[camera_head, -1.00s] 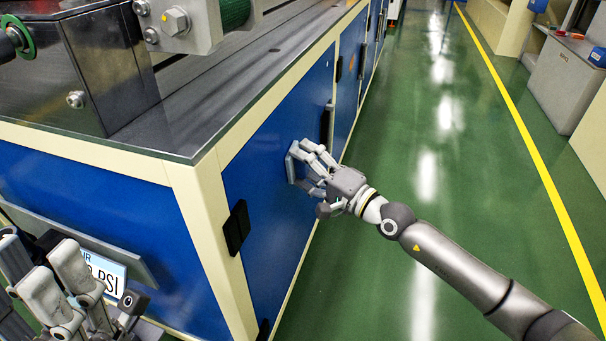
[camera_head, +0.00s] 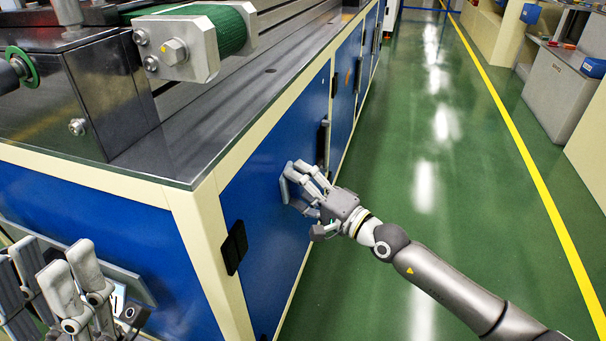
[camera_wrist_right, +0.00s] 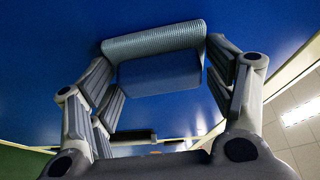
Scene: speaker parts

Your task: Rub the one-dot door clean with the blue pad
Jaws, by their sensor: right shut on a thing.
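My right gripper (camera_head: 303,187) is shut on the blue pad and holds it at the blue door (camera_head: 266,205) nearest me, below the cabinet's top edge. In the right wrist view, the pad (camera_wrist_right: 160,74) sits between the fingers, with a ribbed grey strip along its far edge by the blue panel. In the head view only the pad's pale edge (camera_head: 285,187) shows. I see no dot mark or dirt on this door. My left gripper (camera_head: 62,285) is at the lower left with fingers upright, partly cut off; its jaw gap is unclear.
A black hinge or latch (camera_head: 235,247) and a black handle (camera_head: 322,142) flank the door panel. A small orange mark shows on the door beyond (camera_head: 347,77). Machine parts (camera_head: 180,45) stand on the cabinet top. The green floor (camera_head: 395,160) to the right is clear.

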